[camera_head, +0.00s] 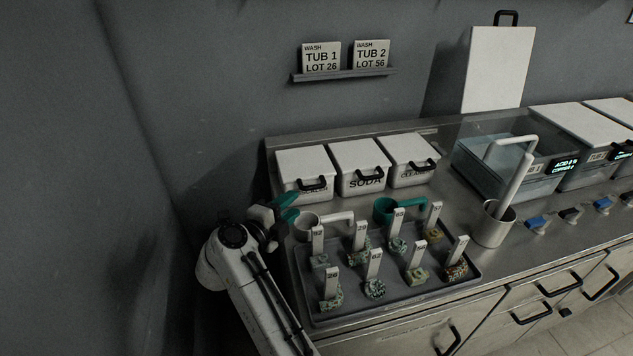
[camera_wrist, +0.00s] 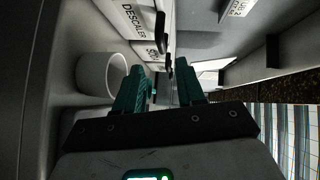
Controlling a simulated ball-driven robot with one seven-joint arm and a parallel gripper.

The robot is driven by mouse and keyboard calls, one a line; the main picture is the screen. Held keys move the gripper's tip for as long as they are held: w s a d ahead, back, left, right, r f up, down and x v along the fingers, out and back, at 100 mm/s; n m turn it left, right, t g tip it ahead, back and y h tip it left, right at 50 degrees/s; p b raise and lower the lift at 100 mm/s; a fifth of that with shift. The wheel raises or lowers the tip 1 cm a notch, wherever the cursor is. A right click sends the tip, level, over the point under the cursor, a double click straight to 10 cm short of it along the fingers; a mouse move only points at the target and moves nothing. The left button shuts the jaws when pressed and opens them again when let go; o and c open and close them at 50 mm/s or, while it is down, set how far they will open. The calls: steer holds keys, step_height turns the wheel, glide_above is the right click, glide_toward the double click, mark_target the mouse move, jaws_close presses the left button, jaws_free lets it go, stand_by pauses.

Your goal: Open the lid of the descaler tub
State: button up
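The descaler tub (camera_head: 290,186) is the leftmost of three white tubs at the back of the steel counter. Its white lid (camera_head: 303,160) is down, and a black handle (camera_head: 313,183) sits at its front. In the wrist view the DESCALER label (camera_wrist: 133,17) shows at the top, turned on its side, with a black handle to its right. My gripper (camera_head: 292,206) is in front of and a little below the descaler tub, apart from its handle. In the wrist view its two teal fingers (camera_wrist: 160,82) are spread with nothing held between them.
The soda tub (camera_head: 352,184) and another lidded tub (camera_head: 405,176) stand to the right. A white mug (camera_head: 306,221) is close to my gripper. A teal mug (camera_head: 384,210) and a grey tray (camera_head: 330,315) of several tagged samples lie to its right. A clear bath (camera_head: 480,170) stands further right.

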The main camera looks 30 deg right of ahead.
mark_target(311, 189)
steer(key=x, duration=1)
steer(key=shift+d+p, duration=0.15)
steer(key=shift+p, duration=0.25)
jaws_close()
